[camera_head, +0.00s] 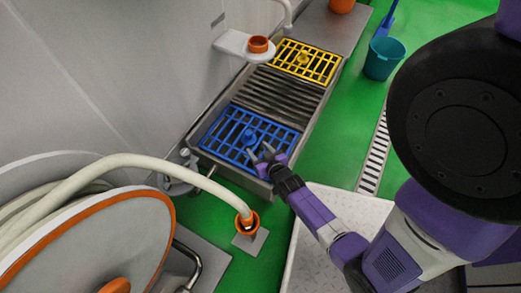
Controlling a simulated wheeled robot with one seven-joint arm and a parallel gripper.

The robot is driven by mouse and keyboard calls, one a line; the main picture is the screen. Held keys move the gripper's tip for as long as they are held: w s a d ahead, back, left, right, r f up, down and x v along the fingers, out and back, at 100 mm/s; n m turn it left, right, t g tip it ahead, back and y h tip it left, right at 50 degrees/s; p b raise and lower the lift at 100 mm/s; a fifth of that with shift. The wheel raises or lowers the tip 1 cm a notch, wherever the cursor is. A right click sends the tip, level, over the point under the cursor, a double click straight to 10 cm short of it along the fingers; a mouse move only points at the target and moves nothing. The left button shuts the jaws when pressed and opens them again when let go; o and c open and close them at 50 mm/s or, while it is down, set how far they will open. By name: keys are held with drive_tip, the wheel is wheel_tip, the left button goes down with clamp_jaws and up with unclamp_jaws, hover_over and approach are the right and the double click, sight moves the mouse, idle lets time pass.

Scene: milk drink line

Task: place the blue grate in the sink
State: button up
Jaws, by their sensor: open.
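The blue grate (226,138) lies flat at the near end of a long steel sink (216,105), and a round blue knob stands up at its middle. My gripper (261,152) is over the near right part of the grate, close to the knob, with its two fingers apart and nothing between them. I cannot tell whether the fingers touch the grate. My gripper hides a small part of the grate's right side.
A yellow grate (322,70) lies at the sink's far end, with ribbed steel between the grates. An orange cup (258,44) sits on a white wall shelf. A teal bucket (383,58) stands on the green floor. A cream hose (150,161) crosses the near left.

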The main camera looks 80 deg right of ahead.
drive_tip(key=s+a+r+n+t+y, duration=0.1)
drive_tip(key=a+r, duration=0.2)
drive_tip(key=a, duration=0.3)
drive_tip(key=s+a+r+n+t+y, duration=0.1)
drive_tip(key=a+r+n, duration=0.15)
drive_tip(key=a, duration=0.35)
drive_tip(key=s+a+r+n+t+y, duration=0.1)
drive_tip(key=s+a+r+n+y, duration=0.1)
drive_tip(key=a+r, duration=0.4)
drive_tip(key=s+a+r+n+t+y, duration=0.1)
drive_tip(key=a+r, duration=0.4)
drive_tip(key=r, duration=0.7)
drive_tip(key=s+a+r+n+t+y, duration=0.2)
drive_tip(key=s+a+r+n+y, duration=0.1)
drive_tip(key=r, duration=0.6)
drive_tip(key=s+a+y, duration=0.1)
drive_tip(key=s+a, duration=0.1)
drive_tip(key=a, duration=0.1)
drive_tip(key=shift+a+r+y, duration=0.3)
drive_tip(key=shift+a, duration=0.05)
wheel_tip(320, 180, up, 31)
drive_tip(key=p, duration=3)
drive_tip(key=shift+f+p, duration=0.2)
drive_tip(key=shift+p, duration=0.15)
